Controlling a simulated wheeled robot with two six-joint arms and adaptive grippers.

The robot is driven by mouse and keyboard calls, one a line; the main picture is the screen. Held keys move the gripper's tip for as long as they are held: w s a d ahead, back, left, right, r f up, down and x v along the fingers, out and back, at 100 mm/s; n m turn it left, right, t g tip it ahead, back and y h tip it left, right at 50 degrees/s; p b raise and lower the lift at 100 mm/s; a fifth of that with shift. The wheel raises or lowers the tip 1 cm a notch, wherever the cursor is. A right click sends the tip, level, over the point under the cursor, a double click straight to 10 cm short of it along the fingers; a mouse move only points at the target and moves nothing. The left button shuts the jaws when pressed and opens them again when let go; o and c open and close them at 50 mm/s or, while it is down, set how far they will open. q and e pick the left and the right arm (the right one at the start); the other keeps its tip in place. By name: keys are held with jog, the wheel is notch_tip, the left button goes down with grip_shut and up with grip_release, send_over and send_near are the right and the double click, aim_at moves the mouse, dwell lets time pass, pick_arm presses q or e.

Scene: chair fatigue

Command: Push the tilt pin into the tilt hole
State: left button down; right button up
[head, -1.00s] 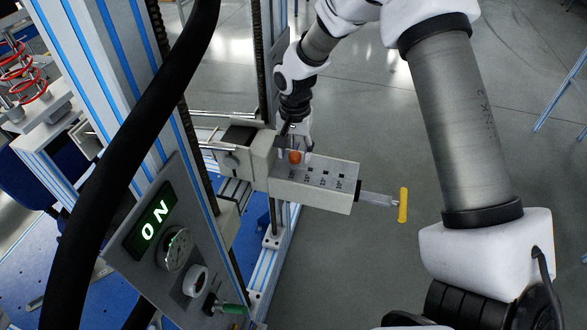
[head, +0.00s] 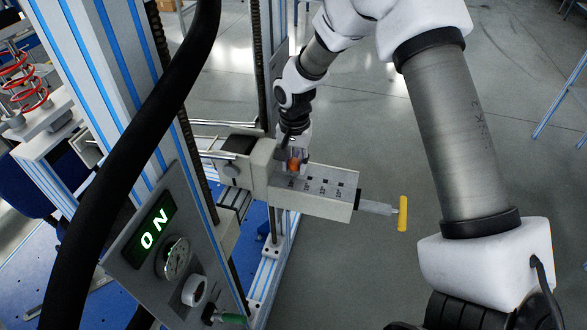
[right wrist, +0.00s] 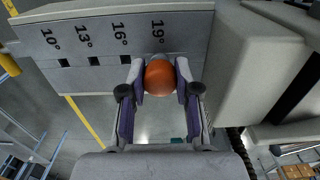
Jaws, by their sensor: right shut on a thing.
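The tilt pin shows as an orange ball knob (head: 294,163) at the machine end of the grey tilt block (head: 327,205). In the right wrist view the knob (right wrist: 159,77) is just under the 19° label, in line with the square holes. My right gripper (head: 295,160) is shut on the knob, with one finger on each side in the wrist view (right wrist: 159,88). The knob hides the 19° hole and the pin's shaft, so I cannot tell how deep the pin is. The 10° (right wrist: 63,62), 13° and 16° holes are empty. My left gripper is out of view.
A yellow T-handle (head: 403,214) sticks out from the block's right end. A grey machine housing (head: 258,162) adjoins its left end. A control panel (head: 155,245) reading ON stands at lower left, beside an aluminium column (head: 130,70). Floor right of the block is open.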

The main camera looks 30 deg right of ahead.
jog(key=shift+r+p, duration=2)
jog(key=shift+r, duration=0.6)
notch_tip(320, 180, up, 4)
jog(key=p, duration=0.3)
jog(key=shift+p, duration=0.4)
jog(key=shift+f, duration=0.1)
